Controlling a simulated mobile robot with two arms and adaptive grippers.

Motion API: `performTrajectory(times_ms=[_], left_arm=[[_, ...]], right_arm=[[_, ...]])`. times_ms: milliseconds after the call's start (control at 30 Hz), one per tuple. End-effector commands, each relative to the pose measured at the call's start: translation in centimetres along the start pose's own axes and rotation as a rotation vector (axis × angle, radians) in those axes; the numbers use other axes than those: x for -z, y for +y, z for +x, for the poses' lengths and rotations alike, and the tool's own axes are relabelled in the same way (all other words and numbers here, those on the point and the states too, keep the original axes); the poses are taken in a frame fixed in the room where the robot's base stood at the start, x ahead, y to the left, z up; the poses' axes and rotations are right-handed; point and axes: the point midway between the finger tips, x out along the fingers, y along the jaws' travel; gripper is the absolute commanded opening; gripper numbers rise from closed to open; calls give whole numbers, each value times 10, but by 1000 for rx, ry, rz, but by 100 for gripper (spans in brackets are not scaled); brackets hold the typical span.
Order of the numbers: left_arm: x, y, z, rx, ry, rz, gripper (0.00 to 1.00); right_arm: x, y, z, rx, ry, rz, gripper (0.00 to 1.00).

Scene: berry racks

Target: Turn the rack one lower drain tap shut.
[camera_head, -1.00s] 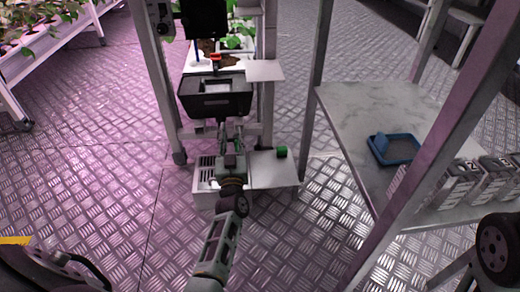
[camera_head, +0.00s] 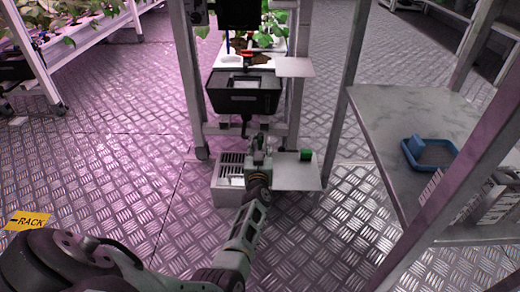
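The rack (camera_head: 190,75) stands at the top centre with a black bin (camera_head: 243,105) on it. A small dark drain piece (camera_head: 244,128) hangs under the bin; it looks like the lower tap, but its handle position is too small to tell. A red piece (camera_head: 247,54), perhaps an upper tap handle, shows above the bin. My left gripper (camera_head: 259,142) points up the picture, just right of and below the drain piece, apparently apart from it. Its fingers are too small and dark to tell their opening. My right gripper is not in view.
A grey table (camera_head: 395,115) with a blue tray (camera_head: 430,168) stands right. A yellow RACK sign (camera_head: 27,221) lies left.

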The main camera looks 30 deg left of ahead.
Motion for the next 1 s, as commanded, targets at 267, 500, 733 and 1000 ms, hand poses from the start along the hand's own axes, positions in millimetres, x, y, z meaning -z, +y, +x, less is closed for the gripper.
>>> performTrajectory(times_ms=[267,500,733,1000], left_arm=[[1,0,0,0,0,0,23],[0,0,0,0,0,0,2],[0,0,0,0,0,0,0],[2,0,0,0,1,39,0]], right_arm=[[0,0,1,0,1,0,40],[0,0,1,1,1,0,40],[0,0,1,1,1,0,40],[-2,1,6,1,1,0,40]])
